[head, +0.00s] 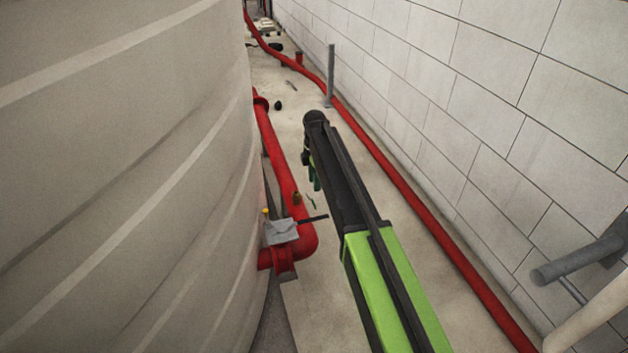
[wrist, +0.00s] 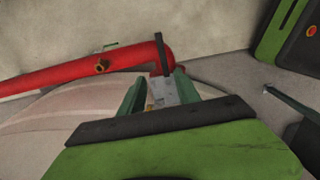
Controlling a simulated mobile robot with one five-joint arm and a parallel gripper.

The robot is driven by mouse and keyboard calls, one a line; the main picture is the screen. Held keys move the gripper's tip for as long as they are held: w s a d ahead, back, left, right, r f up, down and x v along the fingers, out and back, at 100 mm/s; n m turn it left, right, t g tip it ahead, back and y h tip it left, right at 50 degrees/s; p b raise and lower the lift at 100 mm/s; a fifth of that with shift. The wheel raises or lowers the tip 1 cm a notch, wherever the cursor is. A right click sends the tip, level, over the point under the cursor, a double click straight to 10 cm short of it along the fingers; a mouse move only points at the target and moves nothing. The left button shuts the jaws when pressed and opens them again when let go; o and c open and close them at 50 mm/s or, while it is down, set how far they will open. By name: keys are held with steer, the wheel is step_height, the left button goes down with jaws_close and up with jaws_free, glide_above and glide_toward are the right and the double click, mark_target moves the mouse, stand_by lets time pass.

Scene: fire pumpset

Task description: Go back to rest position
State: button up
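My gripper (wrist: 168,84) shows in the wrist view with its two green fingers apart. A grey box with a dark lever (wrist: 166,90) on the red pipe shows beyond and between them; I cannot judge the distance from that view. In the head view my arm reaches forward over the floor, and part of my gripper (head: 316,178) shows at its far left side, mostly hidden by the arm. There the grey box (head: 282,231) sits on the red pipe's lower bend, apart from the gripper in the picture. Its dark lever points right.
A large ribbed tank (head: 120,180) fills the left. A white block wall (head: 480,100) stands at right, with a long red pipe (head: 400,185) along its foot. A grey post (head: 330,75) stands near the wall. A grey pipe fitting (head: 575,262) juts out at lower right. The floor between is narrow.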

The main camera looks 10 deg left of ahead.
steer(key=s+d+m, duration=0.2)
steer(key=s+d, duration=0.2)
steer(key=d, duration=0.5)
steer(key=s+d+m, duration=0.2)
steer(key=s+d, duration=0.2)
steer(key=d, duration=0.5)
steer(key=s+d+m, duration=0.5)
steer(key=s+m, duration=0.4)
steer(key=s, duration=0.2)
steer(key=s+d+m, duration=0.4)
steer(key=s+m, duration=0.4)
steer(key=s, duration=0.3)
step_height(320, 180, up, 18)
steer(key=m+p, duration=0.2)
steer(key=p, duration=1.6)
steer(key=shift+w+r, duration=0.15)
steer(key=shift+w, duration=0.2)
steer(key=shift+a, duration=0.1)
